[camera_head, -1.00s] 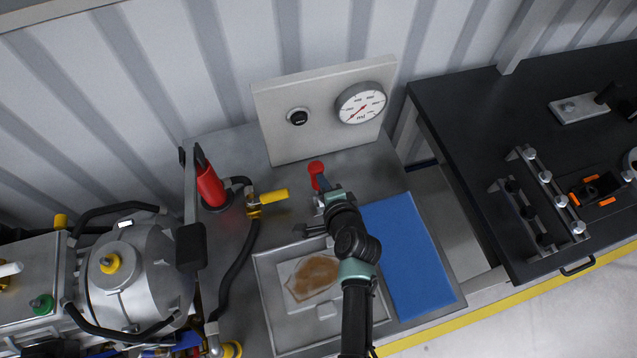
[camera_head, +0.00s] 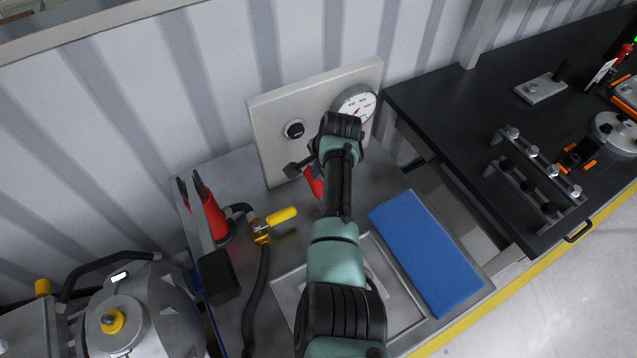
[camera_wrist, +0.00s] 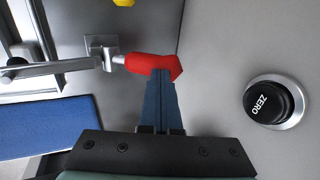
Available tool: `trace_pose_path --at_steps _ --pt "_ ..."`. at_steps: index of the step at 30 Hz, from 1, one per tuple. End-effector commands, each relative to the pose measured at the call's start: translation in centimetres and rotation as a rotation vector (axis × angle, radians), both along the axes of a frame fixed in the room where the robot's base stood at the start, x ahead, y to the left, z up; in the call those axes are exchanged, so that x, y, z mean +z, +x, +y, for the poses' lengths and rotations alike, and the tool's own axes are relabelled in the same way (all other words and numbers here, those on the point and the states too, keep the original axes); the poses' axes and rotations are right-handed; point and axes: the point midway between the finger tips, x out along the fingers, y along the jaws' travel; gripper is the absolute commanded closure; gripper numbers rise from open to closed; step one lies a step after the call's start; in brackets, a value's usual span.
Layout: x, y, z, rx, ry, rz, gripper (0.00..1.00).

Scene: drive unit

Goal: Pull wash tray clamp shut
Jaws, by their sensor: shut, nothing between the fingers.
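The clamp's red handle (camera_wrist: 148,66) lies sideways across the wrist view, joined to a metal bracket (camera_wrist: 101,48) on its left. A metal clamp arm (camera_wrist: 55,67) runs left from the bracket toward the wash tray. In the head view the red handle (camera_head: 314,183) shows partly beside my arm. My gripper (camera_wrist: 165,76) is shut and empty, its blue fingertips overlapping the handle's free end in the picture. Whether they touch it I cannot tell. The wash tray (camera_head: 285,285) is largely hidden behind my arm.
A panel with a black ZERO button (camera_wrist: 268,102) and a gauge (camera_head: 358,103) stands behind the clamp, close to my arm. A blue mat (camera_head: 425,250) lies right of the tray. A yellow valve handle (camera_head: 282,216) and red tool (camera_head: 208,215) stand left.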

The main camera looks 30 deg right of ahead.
Motion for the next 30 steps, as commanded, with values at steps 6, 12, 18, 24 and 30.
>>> trace_pose_path --at_steps 6,12,18,24,30 --pt "-1.7 1.5 0.1 0.001 0.001 0.000 1.00" --pt "-2.1 2.1 0.1 0.001 0.001 -0.001 1.00" --pt "-2.3 2.4 0.1 0.001 0.001 -0.001 1.00" --pt "-2.3 2.4 0.1 0.001 0.001 -0.002 1.00" --pt "-2.3 2.4 0.1 0.001 0.001 -0.002 1.00"
